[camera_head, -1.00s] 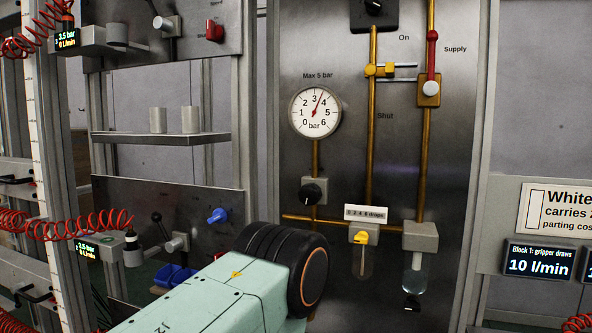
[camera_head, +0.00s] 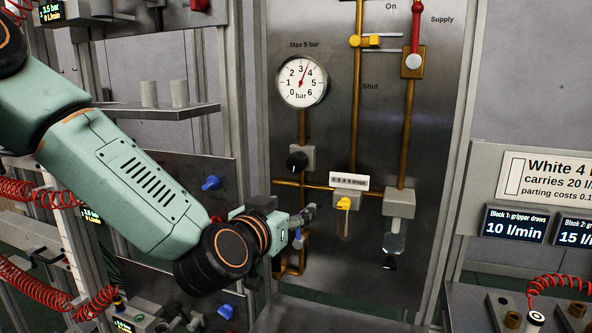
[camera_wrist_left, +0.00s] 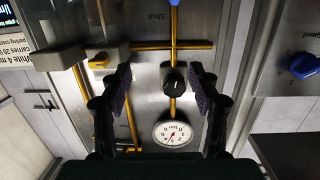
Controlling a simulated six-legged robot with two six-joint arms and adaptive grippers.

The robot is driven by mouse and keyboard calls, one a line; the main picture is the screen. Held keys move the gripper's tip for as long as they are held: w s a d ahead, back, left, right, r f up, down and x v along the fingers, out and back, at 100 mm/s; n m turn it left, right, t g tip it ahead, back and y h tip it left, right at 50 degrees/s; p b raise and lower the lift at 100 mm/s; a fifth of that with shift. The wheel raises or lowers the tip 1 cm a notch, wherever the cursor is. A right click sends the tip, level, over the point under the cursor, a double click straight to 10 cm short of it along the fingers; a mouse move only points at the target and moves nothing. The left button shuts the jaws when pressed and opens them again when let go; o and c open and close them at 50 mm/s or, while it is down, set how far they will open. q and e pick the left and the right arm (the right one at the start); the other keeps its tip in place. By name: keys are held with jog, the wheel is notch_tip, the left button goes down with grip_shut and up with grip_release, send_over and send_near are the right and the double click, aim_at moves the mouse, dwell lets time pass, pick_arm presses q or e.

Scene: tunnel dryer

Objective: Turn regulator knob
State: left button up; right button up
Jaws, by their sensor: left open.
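The regulator knob (camera_head: 297,161) is black and round, on a grey block in the brass pipe below the pressure gauge (camera_head: 302,81). The gauge needle points a little past 3 bar. My left gripper (camera_head: 307,214) is open and empty in front of the panel, below the knob in the head view. In the left wrist view the knob (camera_wrist_left: 174,83) shows between the two open fingers (camera_wrist_left: 160,73), which appear apart from it. The gauge (camera_wrist_left: 173,134) shows there upside down. My right gripper is not in view.
A red supply lever (camera_head: 415,32) is above. A blue knob (camera_head: 210,183) and a shelf with grey cylinders (camera_head: 165,112) stand left. Coiled red hoses (camera_head: 40,285) hang at the left edge.

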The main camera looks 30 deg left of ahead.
pick_arm(q)
jog(key=t, duration=0.1)
send_near(295, 165)
jog(key=w+f, duration=0.2)
jog(key=shift+n+y, duration=0.4)
jog(key=shift+y, duration=0.2)
jog(key=x, duration=0.2)
jog(key=r+x, duration=0.1)
jog(key=x, duration=0.3)
jog(key=shift+w+a+r, duration=0.2)
jog(key=shift+w+a, duration=0.15)
jog(key=shift+w, duration=0.35)
jog(key=shift+w+d+r, duration=0.15)
jog(key=shift+w+d, duration=0.05)
jog(key=shift+d, duration=0.15)
jog(key=shift+s, duration=0.15)
jog(key=shift+a, duration=0.15)
jog(key=shift+c, duration=0.6)
jog(key=shift+a, duration=0.2)
jog(key=shift+c, duration=1.4)
jog(key=shift+d, duration=0.25)
jog(key=c, duration=0.8)
